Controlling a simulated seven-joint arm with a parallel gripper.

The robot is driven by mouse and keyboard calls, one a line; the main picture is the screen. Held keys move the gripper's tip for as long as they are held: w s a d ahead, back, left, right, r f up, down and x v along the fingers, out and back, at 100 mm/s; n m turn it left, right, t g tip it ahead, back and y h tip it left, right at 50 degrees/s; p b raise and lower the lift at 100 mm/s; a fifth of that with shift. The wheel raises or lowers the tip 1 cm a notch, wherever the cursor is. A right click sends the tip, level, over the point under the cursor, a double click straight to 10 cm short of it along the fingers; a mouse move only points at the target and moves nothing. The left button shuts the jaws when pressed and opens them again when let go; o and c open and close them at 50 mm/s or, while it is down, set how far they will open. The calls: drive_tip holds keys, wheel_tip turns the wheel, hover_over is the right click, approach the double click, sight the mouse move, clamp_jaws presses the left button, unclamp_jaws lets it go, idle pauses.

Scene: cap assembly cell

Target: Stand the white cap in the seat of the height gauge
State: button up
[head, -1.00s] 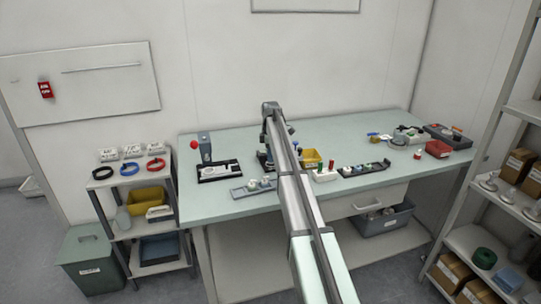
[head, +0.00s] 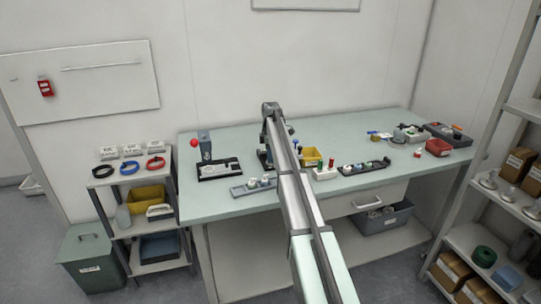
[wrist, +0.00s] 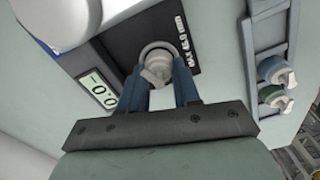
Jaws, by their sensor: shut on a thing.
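In the wrist view my gripper (wrist: 163,72) has its two blue fingers shut on the white cap (wrist: 157,67). The dark height gauge (wrist: 122,42) lies beneath, with a lit display (wrist: 98,92) and white lettering on its top. A pale ring, the seat (wrist: 147,47), shows around the far side of the cap. The cap lines up with the ring in this view, but I cannot tell whether it touches the bottom of the seat. In the head view my arm hides the gripper tips and the cap.
A blue-grey rack (wrist: 262,38) holding a blue piece (wrist: 271,68) and a green piece (wrist: 274,96) is right of the gauge. A rounded white and blue body (wrist: 62,22) is close at upper left. On the bench stand a yellow bin (head: 312,157) and a red bin (head: 439,147).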

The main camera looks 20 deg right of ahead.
drive_tip(key=o, duration=0.8)
drive_tip(key=shift+r, duration=3.5)
drive_tip(key=shift+s, duration=0.1)
